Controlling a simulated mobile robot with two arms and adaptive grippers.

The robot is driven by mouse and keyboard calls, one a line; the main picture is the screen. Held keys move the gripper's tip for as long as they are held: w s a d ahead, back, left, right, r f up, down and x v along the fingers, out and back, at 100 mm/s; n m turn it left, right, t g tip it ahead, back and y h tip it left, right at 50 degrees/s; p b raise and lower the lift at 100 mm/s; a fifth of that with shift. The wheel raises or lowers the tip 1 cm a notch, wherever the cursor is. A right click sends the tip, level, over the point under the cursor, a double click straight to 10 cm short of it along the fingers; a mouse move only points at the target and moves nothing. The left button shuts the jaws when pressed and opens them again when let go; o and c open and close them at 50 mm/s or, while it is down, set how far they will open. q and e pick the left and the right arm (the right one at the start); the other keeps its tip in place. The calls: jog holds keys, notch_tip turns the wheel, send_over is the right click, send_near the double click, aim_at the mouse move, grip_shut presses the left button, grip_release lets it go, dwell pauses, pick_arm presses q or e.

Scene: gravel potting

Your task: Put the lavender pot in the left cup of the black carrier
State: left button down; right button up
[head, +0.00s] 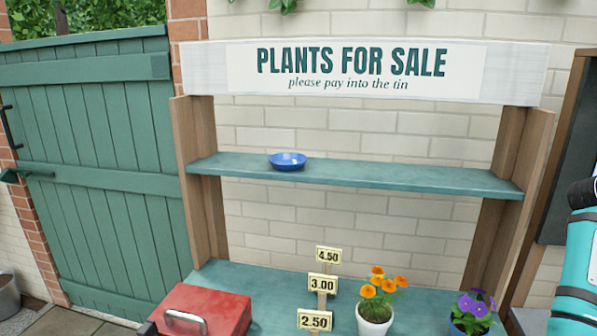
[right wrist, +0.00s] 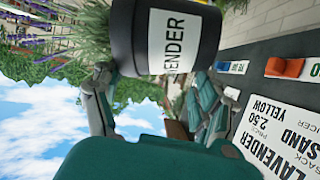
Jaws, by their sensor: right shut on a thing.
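The lavender pot (right wrist: 165,38) is a dark pot with a white label reading "ENDER". It shows at the top of the right wrist view, cut off by the frame edge. Purple flower spikes and green leaves (right wrist: 50,28) stick out to its left in that picture. My right gripper (right wrist: 155,75) is shut on the pot, one finger on each side of it. In the head view only part of my right arm shows at the right edge; the pot and right gripper are outside that view. My left gripper and the black carrier are not seen in either view.
A teal-shelved stand holds a blue saucer (head: 287,161), a red tin (head: 207,310), price tags (head: 322,283), an orange-flowered white pot (head: 374,318) and a purple-flowered blue pot (head: 472,315). A dark board with a lavender, 2.50, sand, yellow card (right wrist: 285,140) shows in the wrist view.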

jog(key=s+d+r+m+g, duration=0.2)
jog(key=s+d+r, duration=0.3)
jog(key=s+r, duration=0.15)
jog(key=w+a+f+n+t+y, duration=0.1)
jog(key=w+a+f+n+t, duration=0.35)
jog(key=a, duration=0.35)
jog(key=w+a+f+n+t+y, duration=0.1)
jog(key=w+a+f+n+t, duration=0.35)
jog(key=a, duration=0.45)
jog(key=w+a+f+n+t+y, duration=0.1)
jog(key=w+a+f+n+t, duration=0.35)
jog(key=a, duration=0.35)
jog(key=s+a+f+n+t+y+b, duration=0.1)
jog(key=a+f, duration=0.4)
jog(key=a, duration=0.5)
jog(key=s+a+f+n+t+y+b, duration=0.1)
jog(key=s+a+f+n+y, duration=0.4)
jog(key=a, duration=0.5)
jog(key=s+a+f+n+t+y+b, duration=0.2)
jog(key=a+f, duration=0.4)
jog(key=a, duration=0.3)
jog(key=shift+s+a+f+n+t+y, duration=0.15)
jog(key=shift+s+a+n+t+y, duration=0.25)
jog(key=shift+n+t+y, duration=0.5)
jog(key=shift+a, duration=0.1)
